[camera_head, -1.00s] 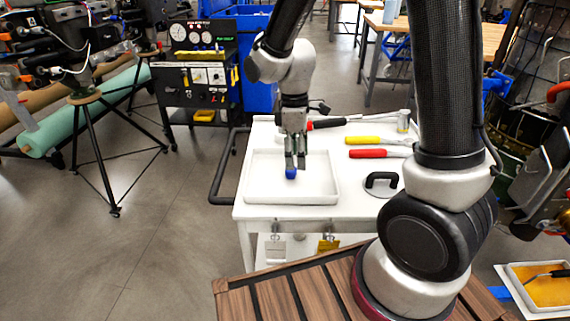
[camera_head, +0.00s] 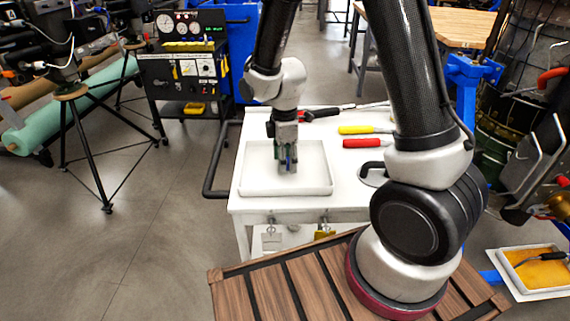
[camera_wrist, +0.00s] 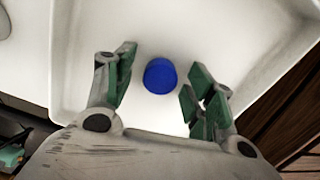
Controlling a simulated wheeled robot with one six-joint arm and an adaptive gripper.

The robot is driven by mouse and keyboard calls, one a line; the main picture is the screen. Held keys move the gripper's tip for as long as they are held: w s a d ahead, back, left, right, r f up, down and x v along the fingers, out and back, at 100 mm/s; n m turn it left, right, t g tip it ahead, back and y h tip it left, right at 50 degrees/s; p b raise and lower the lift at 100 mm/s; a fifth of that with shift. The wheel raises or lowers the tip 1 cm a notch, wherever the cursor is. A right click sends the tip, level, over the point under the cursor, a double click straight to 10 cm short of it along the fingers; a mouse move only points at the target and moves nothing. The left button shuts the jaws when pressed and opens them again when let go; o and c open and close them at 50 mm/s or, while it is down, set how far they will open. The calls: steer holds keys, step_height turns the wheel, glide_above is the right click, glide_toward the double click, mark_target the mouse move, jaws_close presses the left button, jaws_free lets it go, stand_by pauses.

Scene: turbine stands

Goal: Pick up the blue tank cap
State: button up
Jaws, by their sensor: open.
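The blue tank cap (camera_wrist: 160,76) is a small round blue piece lying in the white tray (camera_wrist: 84,90). In the wrist view it sits between and slightly ahead of my two green-padded fingertips, apart from both. My gripper (camera_wrist: 158,88) is open and empty. In the head view my gripper (camera_head: 287,165) points down into the middle of the white tray (camera_head: 258,190). The cap is mostly hidden behind the fingers there, with only a bit of blue showing.
The tray stands on a white cart (camera_head: 345,195). To the right lie a yellow-handled tool (camera_head: 358,130), a red-handled tool (camera_head: 365,143) and a black handle (camera_head: 373,167). The cart's black side rail (camera_head: 216,165) is at left. The tray walls surround the cap.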

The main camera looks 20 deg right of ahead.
steer(key=shift+f, duration=0.15)
steer(key=shift+c, duration=0.3)
steer(key=c, duration=0.9)
steer(key=shift+o, duration=0.2)
step_height(320, 180, up, 10)
steer(key=shift+r, duration=0.1)
steer(key=shift+o, duration=0.6)
jaws_close()
steer(key=shift+s, duration=0.1)
